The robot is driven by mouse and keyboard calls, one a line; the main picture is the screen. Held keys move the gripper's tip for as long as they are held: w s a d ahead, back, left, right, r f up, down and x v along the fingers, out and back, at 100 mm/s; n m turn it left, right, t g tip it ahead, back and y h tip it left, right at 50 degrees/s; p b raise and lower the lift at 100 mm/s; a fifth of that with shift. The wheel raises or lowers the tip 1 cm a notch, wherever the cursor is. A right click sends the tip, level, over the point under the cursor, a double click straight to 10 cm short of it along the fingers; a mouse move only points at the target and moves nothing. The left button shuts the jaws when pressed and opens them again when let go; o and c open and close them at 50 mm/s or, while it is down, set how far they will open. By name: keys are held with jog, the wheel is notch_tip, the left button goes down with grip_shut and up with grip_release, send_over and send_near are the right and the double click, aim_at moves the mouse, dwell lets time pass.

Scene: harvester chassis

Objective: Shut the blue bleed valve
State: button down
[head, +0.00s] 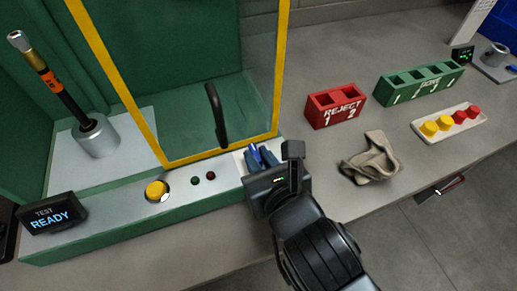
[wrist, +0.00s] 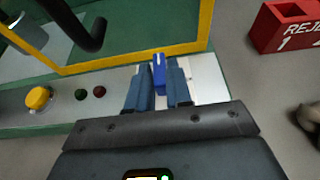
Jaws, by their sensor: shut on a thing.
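The blue bleed valve (wrist: 159,73) shows as a blue lever at the right end of the test bench's front panel. In the wrist view it stands between the two fingers of my gripper (wrist: 159,88), with its top end pointing away from the gripper. In the head view my gripper (head: 261,160) is over the panel's right end, and a bit of the blue lever (head: 256,154) shows between the fingers. My gripper is shut on the lever. The lever's base is mostly hidden by the fingers.
A yellow-framed clear guard (head: 225,152) with a black handle (head: 216,115) stands just behind. A yellow button (head: 156,190) and small green and red lamps are left of the gripper. A red reject rack (head: 336,105) and a crumpled cloth (head: 371,158) lie to the right.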

jog(key=shift+d+f, duration=0.1)
jog(key=shift+f, duration=0.1)
dwell(0.3)
jog(key=c, duration=1.1)
grip_release()
jog(key=shift+r, duration=0.1)
jog(key=v, duration=0.7)
jog(key=shift+s+d+r+b, duration=0.1)
jog(key=shift+s+d+b, duration=0.05)
jog(key=shift+s+b, duration=0.2)
